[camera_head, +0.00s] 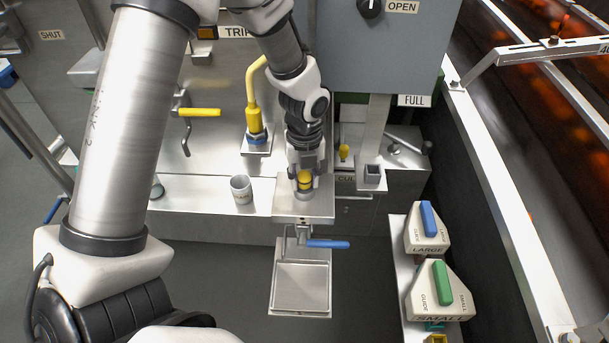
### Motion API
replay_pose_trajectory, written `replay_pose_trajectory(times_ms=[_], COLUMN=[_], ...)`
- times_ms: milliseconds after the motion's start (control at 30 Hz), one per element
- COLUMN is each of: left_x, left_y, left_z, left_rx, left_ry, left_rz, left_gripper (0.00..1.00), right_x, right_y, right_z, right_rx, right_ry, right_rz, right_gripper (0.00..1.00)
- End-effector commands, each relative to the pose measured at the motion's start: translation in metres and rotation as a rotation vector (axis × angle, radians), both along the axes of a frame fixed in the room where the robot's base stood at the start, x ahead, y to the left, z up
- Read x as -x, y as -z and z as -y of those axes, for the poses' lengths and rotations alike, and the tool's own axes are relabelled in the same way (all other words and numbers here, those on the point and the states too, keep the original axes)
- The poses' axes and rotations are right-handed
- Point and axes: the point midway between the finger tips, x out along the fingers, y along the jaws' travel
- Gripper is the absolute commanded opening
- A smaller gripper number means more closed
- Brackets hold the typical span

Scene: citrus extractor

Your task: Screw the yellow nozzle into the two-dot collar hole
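A yellow nozzle (305,180) stands at a grey collar (303,194) on the small steel block (318,208) in the middle of the head view. My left gripper (305,172) comes down from above, with its fingers around the nozzle, and appears shut on it. The nozzle looks roughly upright and low at the collar. I cannot tell how deep it sits or whether its thread is engaged. The collar hole and any dot marks are hidden or too small to read. My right gripper is not in view.
A metal cup (241,189) stands on the ledge left of the block. A blue-handled valve (327,244) and a square tray (301,287) are below it. Another small yellow piece (343,153) is behind right. LARGE (427,230) and SMALL (440,290) guide blocks sit on the right shelf.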

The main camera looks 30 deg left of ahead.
Motion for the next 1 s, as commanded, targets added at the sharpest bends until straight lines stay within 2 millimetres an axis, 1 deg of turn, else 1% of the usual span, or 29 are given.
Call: replay_pose_trajectory(times_ms=[200,267,367,500,533,633,800,833,867,1000], left_x=[0.0003,0.0003,0.0006,0.0008,0.0009,0.0010,0.0010,0.0010,0.0010,0.0008], left_y=[0.0003,0.0004,0.0007,0.0010,0.0011,0.0012,0.0012,0.0013,0.0013,0.0011], left_z=[0.0000,0.0000,-0.0003,-0.0009,-0.0009,-0.0011,-0.0011,-0.0011,-0.0011,-0.0011], left_rx=[0.000,0.000,0.000,0.001,0.001,0.000,0.000,0.000,0.000,0.000], left_ry=[0.003,0.034,0.198,0.501,0.548,0.629,0.631,0.631,0.631,0.630], left_rz=[-0.001,-0.001,-0.001,-0.002,-0.002,-0.002,-0.002,-0.002,-0.002,-0.002], left_gripper=[0.00,0.00,0.00,0.00,0.00,0.00,0.00,0.40,0.47,0.47], right_x=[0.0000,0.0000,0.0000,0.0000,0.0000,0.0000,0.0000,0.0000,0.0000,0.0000], right_y=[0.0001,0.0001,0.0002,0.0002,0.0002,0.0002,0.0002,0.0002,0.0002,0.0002], right_z=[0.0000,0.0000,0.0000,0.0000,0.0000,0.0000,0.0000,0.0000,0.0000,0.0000], right_rx=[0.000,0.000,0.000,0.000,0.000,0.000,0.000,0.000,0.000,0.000], right_ry=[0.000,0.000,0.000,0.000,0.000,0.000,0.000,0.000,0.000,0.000], right_rz=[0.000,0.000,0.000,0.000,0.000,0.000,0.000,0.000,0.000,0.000], right_gripper=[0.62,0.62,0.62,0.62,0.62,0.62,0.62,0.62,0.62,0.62])
